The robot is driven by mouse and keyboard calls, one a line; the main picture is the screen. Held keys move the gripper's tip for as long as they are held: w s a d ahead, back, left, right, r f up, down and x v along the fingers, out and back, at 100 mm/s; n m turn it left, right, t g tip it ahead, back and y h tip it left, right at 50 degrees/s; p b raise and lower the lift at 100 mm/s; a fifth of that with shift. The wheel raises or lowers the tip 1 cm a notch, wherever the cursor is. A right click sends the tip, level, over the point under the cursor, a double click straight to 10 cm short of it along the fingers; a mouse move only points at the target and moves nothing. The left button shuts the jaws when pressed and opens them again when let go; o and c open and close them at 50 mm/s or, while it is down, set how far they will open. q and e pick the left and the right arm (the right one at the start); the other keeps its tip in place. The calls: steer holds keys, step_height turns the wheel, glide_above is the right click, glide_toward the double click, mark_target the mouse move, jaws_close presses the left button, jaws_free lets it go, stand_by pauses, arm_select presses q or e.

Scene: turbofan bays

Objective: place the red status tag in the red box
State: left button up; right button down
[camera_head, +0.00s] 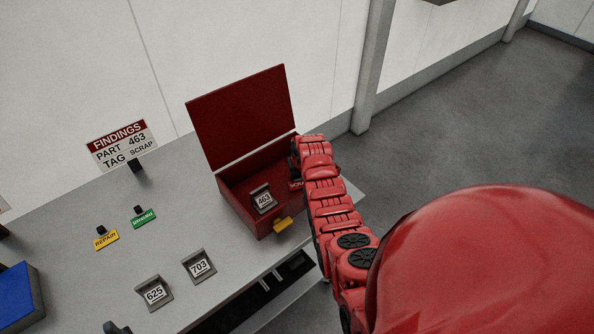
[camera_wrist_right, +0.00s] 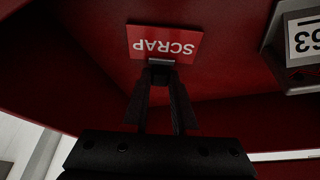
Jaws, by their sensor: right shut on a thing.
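The red status tag (camera_wrist_right: 163,42), lettered SCRAP, is held at the fingertips of my right gripper (camera_wrist_right: 160,78), which is shut on its small stem. In the wrist view the tag is over the dark red inside of the red box (camera_wrist_right: 225,115); I cannot tell whether it touches the floor. In the head view the red box (camera_head: 246,218) stands open on the bench with its lid up. The tag (camera_head: 296,184) shows partly at the box's right side, beside my right gripper (camera_head: 295,165), which is mostly hidden by my arm.
Part 463 (camera_head: 264,200) lies in the box, left of the tag. Parts 703 (camera_head: 199,267) and 625 (camera_head: 154,293), a yellow REPAIR tag (camera_head: 106,239), a green tag (camera_head: 144,218) and a FINDINGS sign (camera_head: 122,146) are on the grey bench (camera_head: 185,180). A blue bin (camera_head: 17,294) is at left.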

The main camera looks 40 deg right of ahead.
steer(key=shift+f, duration=0.15)
steer(key=c, duration=1.2)
jaws_free()
steer(key=shift+f+b, duration=0.1)
steer(key=shift+b, duration=0.2)
steer(key=o, duration=0.5)
